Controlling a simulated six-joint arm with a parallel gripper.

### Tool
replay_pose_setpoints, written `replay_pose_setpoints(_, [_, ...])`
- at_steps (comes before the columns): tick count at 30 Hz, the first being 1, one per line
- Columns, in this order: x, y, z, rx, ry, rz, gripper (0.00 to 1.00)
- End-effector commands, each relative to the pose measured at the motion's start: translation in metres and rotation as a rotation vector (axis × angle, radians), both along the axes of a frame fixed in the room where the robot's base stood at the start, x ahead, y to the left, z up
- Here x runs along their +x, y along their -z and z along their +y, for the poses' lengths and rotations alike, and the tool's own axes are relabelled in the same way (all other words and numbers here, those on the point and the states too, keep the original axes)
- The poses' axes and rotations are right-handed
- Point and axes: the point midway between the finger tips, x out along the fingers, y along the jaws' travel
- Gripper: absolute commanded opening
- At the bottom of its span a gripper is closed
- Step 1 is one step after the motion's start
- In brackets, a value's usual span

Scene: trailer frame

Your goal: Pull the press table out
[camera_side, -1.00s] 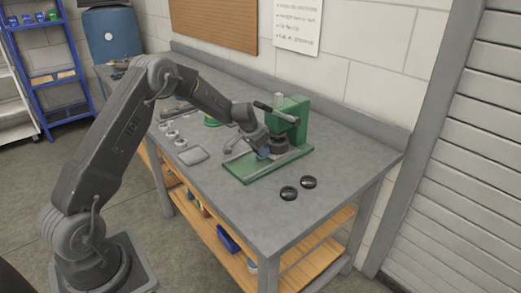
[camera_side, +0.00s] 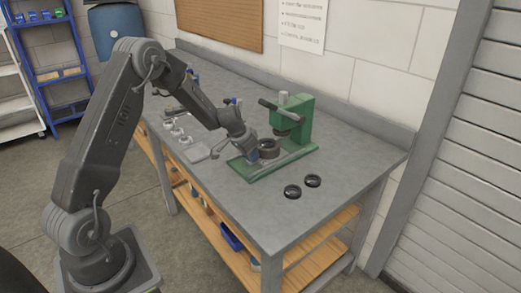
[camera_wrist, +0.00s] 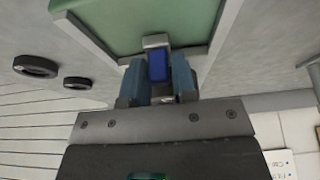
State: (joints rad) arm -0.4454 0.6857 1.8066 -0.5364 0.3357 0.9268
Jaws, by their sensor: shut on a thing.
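The green press (camera_side: 304,118) stands on the workbench with its green base (camera_side: 262,172) toward the front. A dark round die (camera_side: 268,148) sits on the press table, out in front of the press ram. My gripper (camera_side: 250,156) is low at the front-left end of the press base. In the wrist view, my gripper (camera_wrist: 158,82) is shut on the blue handle (camera_wrist: 158,66) of the press table, one finger on each side. The press table itself is largely hidden by my gripper and the die in the side view.
Two black rings (camera_side: 302,187) lie on the bench right of the press. Several small metal parts (camera_side: 177,131) and a grey plate (camera_side: 197,153) lie on the left. The bench top (camera_side: 262,212) in front is clear. A wall stands behind.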

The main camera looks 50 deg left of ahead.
Motion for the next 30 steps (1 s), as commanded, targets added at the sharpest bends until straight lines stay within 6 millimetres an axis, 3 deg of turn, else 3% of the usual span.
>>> replay_pose_setpoints(6, [-0.041, -0.002, -0.001, -0.002, -0.003, -0.002, 0.00])
replay_pose_setpoints(10, [-0.057, -0.001, -0.001, 0.000, -0.003, -0.001, 0.00])
replay_pose_setpoints(24, [-0.068, 0.000, 0.000, 0.002, -0.002, 0.004, 0.00])
replay_pose_setpoints(25, [-0.069, 0.000, 0.000, 0.001, -0.002, 0.004, 0.21])
replay_pose_setpoints(30, [-0.068, 0.000, 0.000, 0.003, -0.001, 0.003, 0.38])
